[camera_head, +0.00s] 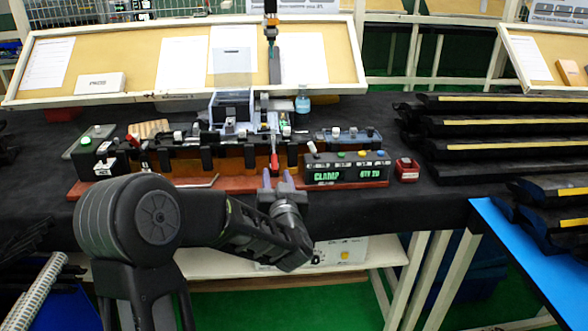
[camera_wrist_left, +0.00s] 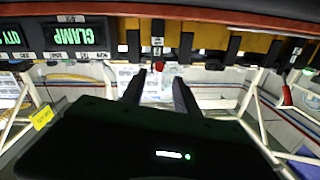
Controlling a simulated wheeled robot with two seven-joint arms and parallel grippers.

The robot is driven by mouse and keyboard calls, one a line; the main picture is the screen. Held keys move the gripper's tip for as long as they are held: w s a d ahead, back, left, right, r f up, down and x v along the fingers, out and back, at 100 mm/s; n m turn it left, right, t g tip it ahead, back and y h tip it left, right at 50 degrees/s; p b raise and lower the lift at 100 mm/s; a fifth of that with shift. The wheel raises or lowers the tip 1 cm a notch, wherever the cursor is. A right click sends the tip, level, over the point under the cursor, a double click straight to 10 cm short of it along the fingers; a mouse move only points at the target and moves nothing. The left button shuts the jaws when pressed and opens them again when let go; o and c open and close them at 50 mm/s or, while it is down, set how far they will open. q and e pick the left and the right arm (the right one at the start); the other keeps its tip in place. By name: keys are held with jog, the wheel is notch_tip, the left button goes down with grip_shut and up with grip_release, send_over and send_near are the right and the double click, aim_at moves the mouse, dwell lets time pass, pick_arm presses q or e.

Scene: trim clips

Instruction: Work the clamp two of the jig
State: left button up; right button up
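The jig is a long rail (camera_head: 225,158) with dark clamps, standing on a reddish-brown base on the black table. A clamp lever with a red handle (camera_head: 274,162) points down at the front of the rail, right of its middle. I cannot read a number on it. My left gripper (camera_head: 278,180) is just in front of this handle, with its two fingers apart. In the left wrist view, which is upside down, the red tip (camera_wrist_left: 158,66) shows between the open fingertips (camera_wrist_left: 160,82); contact is not visible. My right gripper is not in view.
A control box (camera_head: 346,169) with a green display reading CLAMP stands right of the handle. A small red box (camera_head: 407,169) is beside it. Dark trim strips (camera_head: 500,125) lie stacked at right. A tool hangs above.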

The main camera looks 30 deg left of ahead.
aim_at(275, 167)
pick_arm(q)
jog(key=shift+w+d, duration=0.1)
jog(key=shift+d, duration=0.05)
jog(key=p+x, duration=0.1)
jog(key=x, duration=0.7)
dwell(0.3)
grip_shut()
dwell(1.3)
